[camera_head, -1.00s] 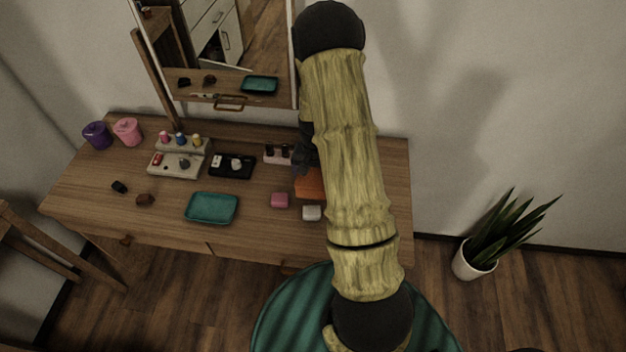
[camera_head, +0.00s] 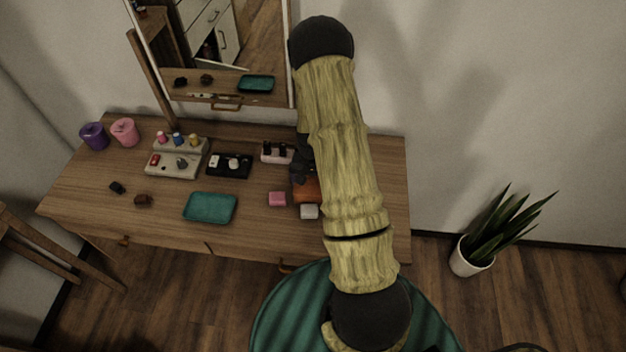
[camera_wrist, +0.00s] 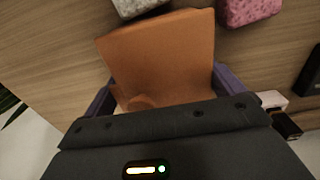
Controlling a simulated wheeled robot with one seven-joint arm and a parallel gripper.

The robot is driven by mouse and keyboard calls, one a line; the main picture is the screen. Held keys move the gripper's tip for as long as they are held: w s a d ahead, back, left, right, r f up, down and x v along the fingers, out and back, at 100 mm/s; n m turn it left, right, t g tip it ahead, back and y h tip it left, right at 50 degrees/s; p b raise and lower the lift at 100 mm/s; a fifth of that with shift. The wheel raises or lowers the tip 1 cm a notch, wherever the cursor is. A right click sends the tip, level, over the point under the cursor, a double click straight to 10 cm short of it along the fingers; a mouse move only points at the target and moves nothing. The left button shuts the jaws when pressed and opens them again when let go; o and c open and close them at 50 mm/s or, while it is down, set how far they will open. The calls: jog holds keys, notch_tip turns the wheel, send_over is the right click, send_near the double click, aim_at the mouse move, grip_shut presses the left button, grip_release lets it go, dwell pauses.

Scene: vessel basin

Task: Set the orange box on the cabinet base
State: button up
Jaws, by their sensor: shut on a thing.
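The orange box (camera_head: 306,191) is at the right part of the wooden dressing table, mostly hidden behind my arm in the head view. In the wrist view the orange box (camera_wrist: 160,58) fills the space between the two purple fingers of my gripper (camera_wrist: 166,92), which is shut on it. In the head view my dark gripper (camera_head: 303,165) is just above the box and partly hidden. I cannot tell whether the box touches the tabletop. A white cabinet (camera_head: 208,30) with drawers shows only in the mirror; I cannot tell if it is the cabinet base.
A pink block (camera_head: 277,199) and a whitish block (camera_head: 309,211) lie close to the box. A teal tray (camera_head: 210,208), a black tray (camera_head: 229,165) and a small rack (camera_head: 277,153) are on the table (camera_head: 165,225). A green round seat (camera_head: 285,315) stands in front. A potted plant is right.

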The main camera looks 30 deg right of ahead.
aim_at(312, 178)
jog(key=shift+f, duration=0.15)
jog(key=o, duration=0.9)
jog(key=shift+c, duration=0.2)
jog(key=shift+r, duration=0.2)
notch_tip(312, 178, up, 12)
jog(key=b, duration=0.1)
jog(key=shift+a, duration=0.1)
